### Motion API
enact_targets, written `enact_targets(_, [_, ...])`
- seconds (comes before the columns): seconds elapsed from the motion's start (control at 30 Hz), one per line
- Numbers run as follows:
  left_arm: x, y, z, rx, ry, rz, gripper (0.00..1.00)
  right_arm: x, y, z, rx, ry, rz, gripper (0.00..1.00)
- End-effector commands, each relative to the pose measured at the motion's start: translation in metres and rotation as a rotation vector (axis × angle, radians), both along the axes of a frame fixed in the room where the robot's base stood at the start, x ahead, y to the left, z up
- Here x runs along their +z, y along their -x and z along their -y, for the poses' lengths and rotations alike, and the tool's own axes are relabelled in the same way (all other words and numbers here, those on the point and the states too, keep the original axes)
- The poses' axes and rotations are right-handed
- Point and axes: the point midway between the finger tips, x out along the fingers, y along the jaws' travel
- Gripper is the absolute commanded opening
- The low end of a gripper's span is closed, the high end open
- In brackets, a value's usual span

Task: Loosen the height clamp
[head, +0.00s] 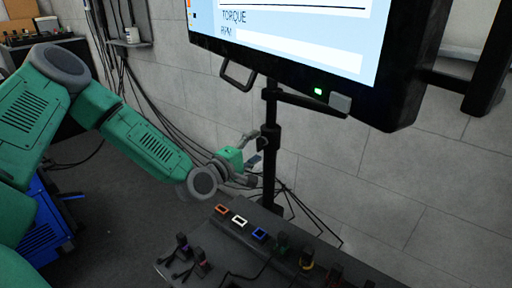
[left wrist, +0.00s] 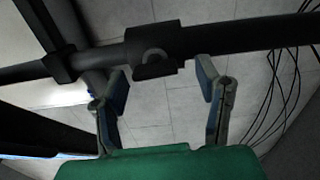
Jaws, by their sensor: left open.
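The height clamp is a dark collar (head: 269,138) on the black stand pole (head: 269,180) below the monitor. In the left wrist view the clamp (left wrist: 153,45) shows as a dark block around the pole, with a rounded grey tab on it. My left gripper (head: 254,147) is open beside the pole at about clamp height. In the left wrist view its two blue-padded fingers (left wrist: 162,77) stand apart, pointing toward the clamp, with nothing between them. Contact with the clamp is not visible. My right gripper is in neither view.
A large monitor (head: 300,30) with a handle (head: 238,76) hangs above the clamp. A dark bench panel (head: 235,250) with coloured sockets and plugs lies below. Black cables (head: 135,85) run along the wall. A blue box (head: 45,225) stands at left.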

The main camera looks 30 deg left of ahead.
Motion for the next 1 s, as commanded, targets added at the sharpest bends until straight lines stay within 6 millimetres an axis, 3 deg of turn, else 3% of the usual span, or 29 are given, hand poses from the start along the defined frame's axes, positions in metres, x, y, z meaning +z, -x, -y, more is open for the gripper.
enact_targets(0.3, [-0.002, 0.066, -0.008, 0.004, 0.010, -0.003, 0.59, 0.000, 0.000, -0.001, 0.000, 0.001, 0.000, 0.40])
enact_targets(0.5, [-0.002, 0.097, -0.012, 0.005, 0.008, -0.003, 0.59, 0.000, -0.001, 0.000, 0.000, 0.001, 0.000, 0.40])
enact_targets(0.7, [-0.003, 0.108, -0.012, 0.003, 0.005, -0.003, 0.59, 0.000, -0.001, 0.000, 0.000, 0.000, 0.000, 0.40])
enact_targets(1.0, [-0.003, 0.109, -0.012, 0.003, 0.005, -0.004, 0.59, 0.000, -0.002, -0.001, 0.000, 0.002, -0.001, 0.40])
